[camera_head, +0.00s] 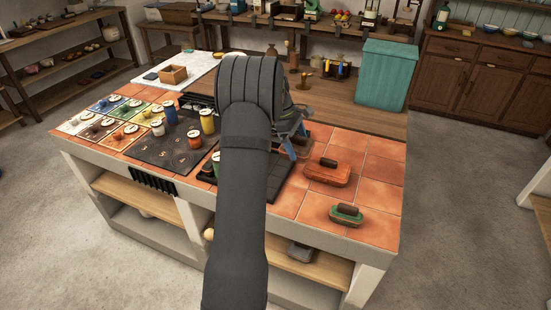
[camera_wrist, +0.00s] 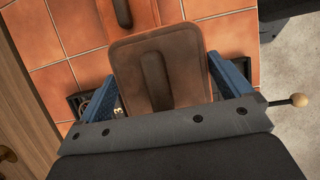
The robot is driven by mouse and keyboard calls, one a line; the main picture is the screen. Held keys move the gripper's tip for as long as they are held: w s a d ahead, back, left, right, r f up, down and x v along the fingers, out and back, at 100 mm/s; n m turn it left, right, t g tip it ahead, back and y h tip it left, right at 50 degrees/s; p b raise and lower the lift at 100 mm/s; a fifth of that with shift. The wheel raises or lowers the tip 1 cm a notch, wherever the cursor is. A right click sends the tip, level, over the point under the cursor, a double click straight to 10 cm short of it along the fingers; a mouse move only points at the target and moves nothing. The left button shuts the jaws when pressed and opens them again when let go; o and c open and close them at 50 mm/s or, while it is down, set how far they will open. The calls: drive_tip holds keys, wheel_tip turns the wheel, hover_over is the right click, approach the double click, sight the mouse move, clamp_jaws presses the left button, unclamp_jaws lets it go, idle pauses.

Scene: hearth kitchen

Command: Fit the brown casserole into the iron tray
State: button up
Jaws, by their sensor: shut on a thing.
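The brown casserole (camera_wrist: 186,70), a rounded block with a darker raised handle along its top, lies between the blue fingers of my gripper (camera_wrist: 162,72) in the wrist view. The fingers are shut on its two sides. In the head view my gripper (camera_head: 295,139) is over the right part of the counter, and my arm hides much of it and the casserole. The black iron tray (camera_head: 274,181) lies below and beside my arm, partly hidden by it. Dark tray parts (camera_wrist: 75,104) show beside the fingers in the wrist view. I cannot tell whether the casserole touches the tray.
An orange casserole (camera_head: 327,174) and a green one (camera_head: 346,216) stand on the tiles to the right. Several jars (camera_head: 207,121) and small lidded pots stand to the left. A teal box (camera_head: 387,75) stands at the back right. Tiles (camera_head: 378,180) at the right edge are bare.

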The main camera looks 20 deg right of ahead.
drive_tip(key=w+a+f, duration=0.1)
drive_tip(key=w, duration=0.1)
drive_tip(key=w+a+f, duration=0.2)
drive_tip(key=w, duration=0.1)
drive_tip(key=w+a+f, duration=0.1)
drive_tip(key=w+f, duration=0.1)
drive_tip(key=shift+w+a+f, duration=0.15)
drive_tip(key=shift+w+a, duration=0.15)
drive_tip(key=shift+f, duration=2)
drive_tip(key=shift+f, duration=0.15)
drive_tip(key=o, duration=0.9)
drive_tip(key=v, duration=1.2)
